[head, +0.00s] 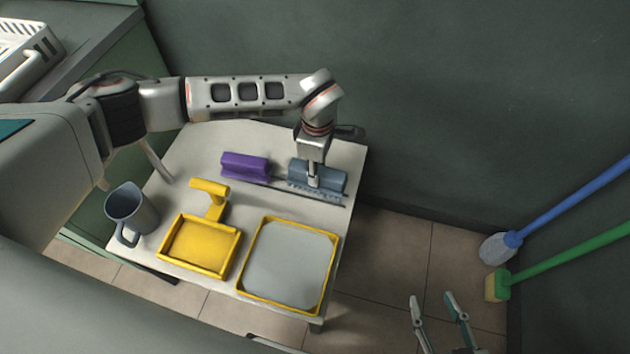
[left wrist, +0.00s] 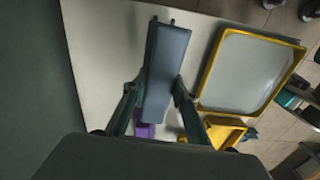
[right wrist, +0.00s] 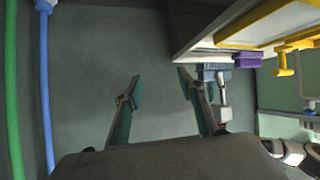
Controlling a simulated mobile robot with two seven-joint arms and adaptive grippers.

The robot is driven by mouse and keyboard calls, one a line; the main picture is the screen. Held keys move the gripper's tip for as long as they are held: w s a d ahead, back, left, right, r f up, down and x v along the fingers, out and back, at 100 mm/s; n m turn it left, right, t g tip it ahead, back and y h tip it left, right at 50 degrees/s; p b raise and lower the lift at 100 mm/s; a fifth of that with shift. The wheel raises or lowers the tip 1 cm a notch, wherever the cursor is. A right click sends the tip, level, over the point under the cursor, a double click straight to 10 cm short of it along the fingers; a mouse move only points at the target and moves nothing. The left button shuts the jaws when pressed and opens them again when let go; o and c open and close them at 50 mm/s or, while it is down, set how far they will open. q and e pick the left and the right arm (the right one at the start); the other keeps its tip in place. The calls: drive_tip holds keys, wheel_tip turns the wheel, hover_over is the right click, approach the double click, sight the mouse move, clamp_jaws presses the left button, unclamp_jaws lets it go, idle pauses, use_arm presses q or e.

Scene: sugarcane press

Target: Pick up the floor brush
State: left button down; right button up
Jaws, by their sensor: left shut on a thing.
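A blue-grey brush block (head: 333,179) with bristles along its lower edge is at the back right of the white table. My left gripper (head: 314,178) comes down on it from above. In the left wrist view, the fingers are on both sides of the long blue-grey block (left wrist: 167,60), shut on it. I cannot tell whether the brush still touches the table. My right gripper (head: 432,298) is open and empty, low and to the right of the table. Its spread fingers also show in the right wrist view (right wrist: 160,80).
A purple brush block (head: 244,166) lies left of the blue-grey one. A yellow dustpan (head: 222,261), yellow-rimmed tray (head: 241,275) and grey jug (head: 127,205) share the white table (head: 270,206). A blue-handled mop (head: 570,204) and green-handled broom (head: 570,257) lean at right.

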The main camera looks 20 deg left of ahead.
use_arm(q)
wheel_tip(320, 180, up, 14)
drive_tip(key=p, duration=0.3)
use_arm(e)
drive_tip(key=shift+s+d+f+g+h, duration=0.4)
drive_tip(key=shift+s+d+f, duration=0.5)
drive_tip(key=shift+d, duration=0.2)
